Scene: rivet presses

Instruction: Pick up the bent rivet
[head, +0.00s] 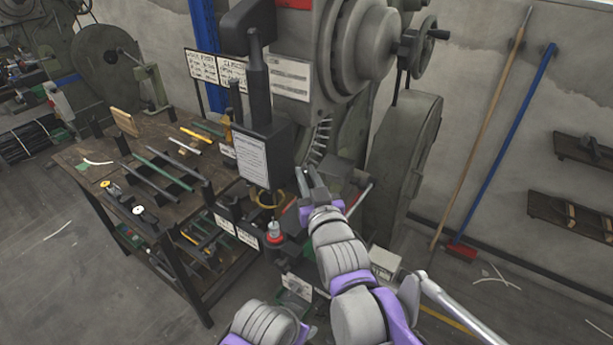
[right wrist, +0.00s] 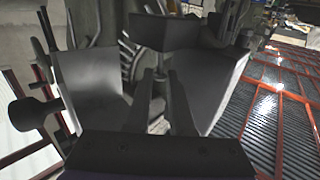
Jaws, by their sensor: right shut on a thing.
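My right gripper (head: 308,178) is in front of the grey rivet press (head: 335,60), just right of its dark head box. In the right wrist view its two dark fingers (right wrist: 160,82) close on a small grey pin-like piece (right wrist: 160,66), which seems to be the rivet. It is too small and dark to tell whether it is bent. In the head view the piece cannot be made out. My left gripper is not in view.
A wooden workbench (head: 75,157) with rods and tools stands at the left. The press's dark head box (head: 268,152) is close to my right gripper's left. A broom (head: 505,150) leans on the wall.

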